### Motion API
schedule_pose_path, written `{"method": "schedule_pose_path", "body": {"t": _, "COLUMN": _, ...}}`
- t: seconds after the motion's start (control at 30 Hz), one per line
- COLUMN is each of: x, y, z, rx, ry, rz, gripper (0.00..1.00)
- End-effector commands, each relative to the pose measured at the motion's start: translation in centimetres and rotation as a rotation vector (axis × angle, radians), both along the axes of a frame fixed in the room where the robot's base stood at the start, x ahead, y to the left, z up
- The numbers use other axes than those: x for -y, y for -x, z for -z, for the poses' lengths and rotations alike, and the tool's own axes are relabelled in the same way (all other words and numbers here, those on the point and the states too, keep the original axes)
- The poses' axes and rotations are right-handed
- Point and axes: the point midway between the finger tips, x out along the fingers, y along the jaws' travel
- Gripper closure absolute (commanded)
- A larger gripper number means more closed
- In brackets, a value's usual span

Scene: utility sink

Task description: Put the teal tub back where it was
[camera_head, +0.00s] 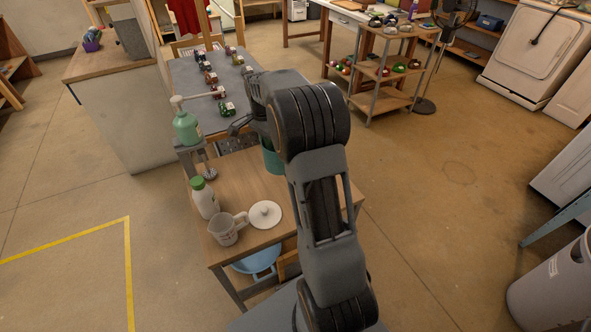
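The teal tub (271,157) stands at the far side of the wooden table (238,174), and my arm hides its right part. My gripper (243,126) is at the far end of my arm, above and slightly left of the tub in the picture. My arm and the small image size hide its fingertips, so I cannot tell whether it is open or touches the tub. A round white lid (265,214) with a knob lies flat on the table in front of the tub.
A grey measuring jug (225,230), a white bottle with a green cap (204,199) and a green pump bottle (187,127) line the table's left side. A blue basin (256,261) is under the table. A grey surface (190,75) with several small items lies beyond.

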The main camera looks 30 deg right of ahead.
Motion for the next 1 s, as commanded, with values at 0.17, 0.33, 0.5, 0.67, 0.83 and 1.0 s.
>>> {"method": "schedule_pose_path", "body": {"t": 0.17, "x": 3.2, "y": 2.7, "z": 2.1, "rx": -0.003, "ry": -0.001, "rz": 0.000, "gripper": 1.00}}
{"method": "schedule_pose_path", "body": {"t": 0.33, "x": 4.7, "y": 3.9, "z": 4.8, "rx": -0.002, "ry": -0.001, "rz": -0.003, "gripper": 1.00}}
{"method": "schedule_pose_path", "body": {"t": 0.5, "x": 5.5, "y": 4.6, "z": 6.2, "rx": 0.000, "ry": 0.000, "rz": -0.007, "gripper": 1.00}}
{"method": "schedule_pose_path", "body": {"t": 0.67, "x": 5.9, "y": 4.8, "z": 6.7, "rx": 0.000, "ry": 0.000, "rz": -0.006, "gripper": 1.00}}
{"method": "schedule_pose_path", "body": {"t": 0.83, "x": 6.4, "y": 5.3, "z": 8.5, "rx": -0.002, "ry": -0.001, "rz": -0.008, "gripper": 1.00}}
{"method": "schedule_pose_path", "body": {"t": 1.0, "x": 6.4, "y": 5.3, "z": 10.3, "rx": -0.001, "ry": -0.001, "rz": -0.008, "gripper": 1.00}}
